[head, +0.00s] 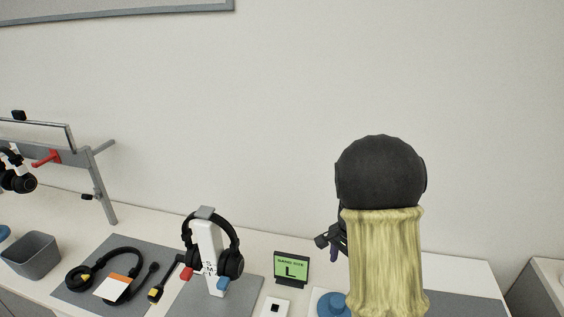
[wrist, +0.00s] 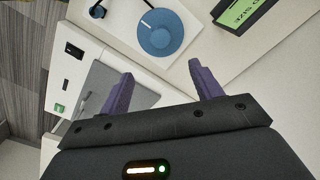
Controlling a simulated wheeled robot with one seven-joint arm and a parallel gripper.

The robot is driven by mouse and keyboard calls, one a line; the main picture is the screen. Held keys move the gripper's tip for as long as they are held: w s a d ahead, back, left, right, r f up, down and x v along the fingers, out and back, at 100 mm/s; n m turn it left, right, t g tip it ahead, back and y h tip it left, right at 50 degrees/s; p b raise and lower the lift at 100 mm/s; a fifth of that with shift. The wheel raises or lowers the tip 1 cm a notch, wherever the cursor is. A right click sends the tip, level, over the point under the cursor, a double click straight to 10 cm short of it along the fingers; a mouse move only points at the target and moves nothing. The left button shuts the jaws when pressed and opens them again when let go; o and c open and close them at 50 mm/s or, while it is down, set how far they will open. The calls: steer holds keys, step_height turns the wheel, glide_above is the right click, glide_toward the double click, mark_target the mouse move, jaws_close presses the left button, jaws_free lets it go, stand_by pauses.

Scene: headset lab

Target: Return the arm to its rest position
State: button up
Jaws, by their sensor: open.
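In the head view my arm rises at the right, with a black rounded joint above a yellow ribbed sleeve. My gripper (head: 333,238) shows only partly beside it, at the left edge of the sleeve. In the wrist view my gripper (wrist: 160,85) has two purple fingers spread apart with nothing between them. The sleeve hides part of the table in the head view.
A headset lies on a grey mat (head: 75,292) near a grey bin (head: 32,256).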

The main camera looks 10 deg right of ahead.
steer(key=s+a+r+n+t, duration=0.2)
steer(key=s+a+r+n, duration=0.1)
steer(key=s+a+n, duration=0.6)
steer(key=s+n, duration=0.3)
steer(key=s, duration=0.2)
steer(key=shift+a+r+n+t, duration=0.25)
steer(key=shift+a+n+t, duration=0.05)
steer(key=shift+a, duration=0.1)
steer(key=shift+s, duration=0.1)
